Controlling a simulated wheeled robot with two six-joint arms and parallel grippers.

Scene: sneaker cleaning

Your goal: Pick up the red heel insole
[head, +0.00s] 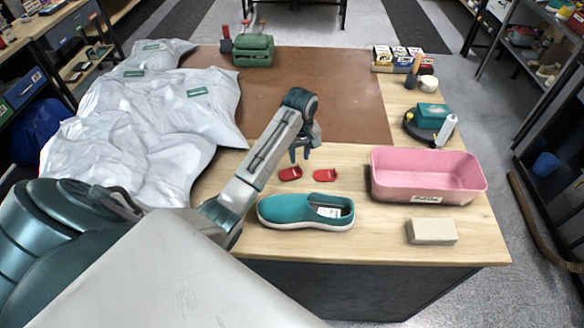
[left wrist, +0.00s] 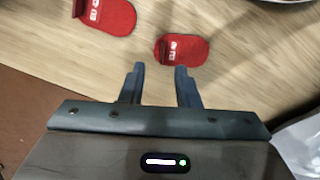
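Two small red heel insoles lie on the bare wood behind the teal shoe: the left insole (head: 290,173) and the right insole (head: 325,174). My left gripper (head: 300,156) is open and empty, above the table just behind them. In the left wrist view, my left gripper (left wrist: 160,68) has its fingers apart. One insole (left wrist: 182,50) lies just beyond the fingertips, towards the right finger. The other insole (left wrist: 105,17) is farther off at the upper left, partly cut by the frame. My right gripper is not in view.
The teal shoe (head: 305,212) lies in front of the insoles. A pink tub (head: 425,176) and a beige block (head: 432,231) stand to the right. White bags (head: 130,130) cover the left side. The brown mat (head: 340,100) is largely clear.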

